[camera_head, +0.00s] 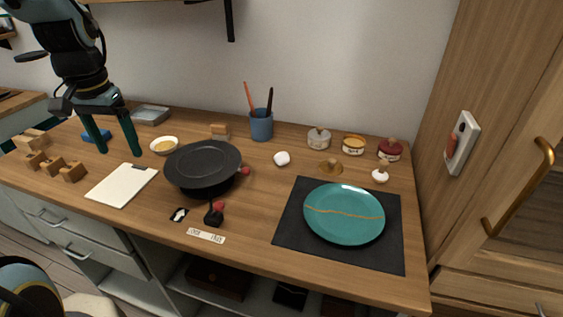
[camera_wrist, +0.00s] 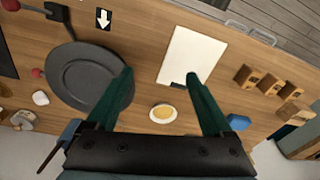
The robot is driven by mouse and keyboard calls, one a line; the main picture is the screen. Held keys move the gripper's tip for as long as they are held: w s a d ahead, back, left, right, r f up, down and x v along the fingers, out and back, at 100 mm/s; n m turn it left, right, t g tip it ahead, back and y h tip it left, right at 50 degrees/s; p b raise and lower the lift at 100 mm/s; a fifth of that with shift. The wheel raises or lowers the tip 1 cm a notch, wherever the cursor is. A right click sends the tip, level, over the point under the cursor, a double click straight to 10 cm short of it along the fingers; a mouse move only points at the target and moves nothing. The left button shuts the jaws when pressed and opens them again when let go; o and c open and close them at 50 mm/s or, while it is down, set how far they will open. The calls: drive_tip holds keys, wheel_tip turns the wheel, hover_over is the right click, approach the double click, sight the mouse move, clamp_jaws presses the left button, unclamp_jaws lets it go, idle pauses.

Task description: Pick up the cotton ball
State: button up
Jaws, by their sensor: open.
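A small white rounded lump (camera_head: 281,158), which looks like the cotton ball, lies on the wooden desk to the right of the black pan. It also shows in the wrist view (camera_wrist: 40,98), at the left beside the pan. My gripper (camera_head: 119,151) is open and empty, with green fingers pointing down, over the left part of the desk and well left of the white lump. In the wrist view my gripper (camera_wrist: 159,75) has its fingers spread, with the pan to the left and a clipboard beyond.
The black pan (camera_head: 203,164) and a blue cup (camera_head: 261,126) with upright tools stand near the lump. A small dish (camera_head: 164,145), clipboard (camera_head: 122,184) and wooden blocks (camera_head: 72,171) are at left. A teal plate (camera_head: 344,215) on a dark mat and several jars are at right.

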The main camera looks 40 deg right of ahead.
sight(282, 154)
drive_tip(key=d+m, duration=0.2)
drive_tip(key=d, duration=0.3)
drive_tip(key=d+m+b, duration=0.1)
drive_tip(key=d+m, duration=0.1)
drive_tip(key=d, duration=0.4)
drive_tip(key=d+f+m, duration=0.1)
drive_tip(key=d+m, duration=0.2)
drive_tip(key=d, duration=0.2)
drive_tip(key=shift+s+d, duration=0.3)
drive_tip(key=shift+d, duration=0.05)
drive_tip(key=d+m, duration=0.1)
drive_tip(key=d, duration=0.1)
drive_tip(key=s+d+m, duration=0.1)
drive_tip(key=d, duration=0.1)
drive_tip(key=s+d+m+b, duration=0.1)
drive_tip(key=d, duration=0.2)
drive_tip(key=shift+s+f+g, duration=0.1)
drive_tip(key=shift+s+g, duration=0.1)
drive_tip(key=shift+g, duration=0.1)
drive_tip(key=s+d+m, duration=0.6)
drive_tip(key=s+d, duration=0.1)
drive_tip(key=d, duration=0.5)
drive_tip(key=f+p, duration=0.1)
drive_tip(key=f, duration=0.6)
drive_tip(key=f+p, duration=0.1)
drive_tip(key=f, duration=0.2)
drive_tip(key=shift+s+a+f+p, duration=0.2)
drive_tip(key=shift+s+f+p, duration=0.05)
drive_tip(key=shift+f+p, duration=0.15)
drive_tip(key=shift+c, duration=0.2)
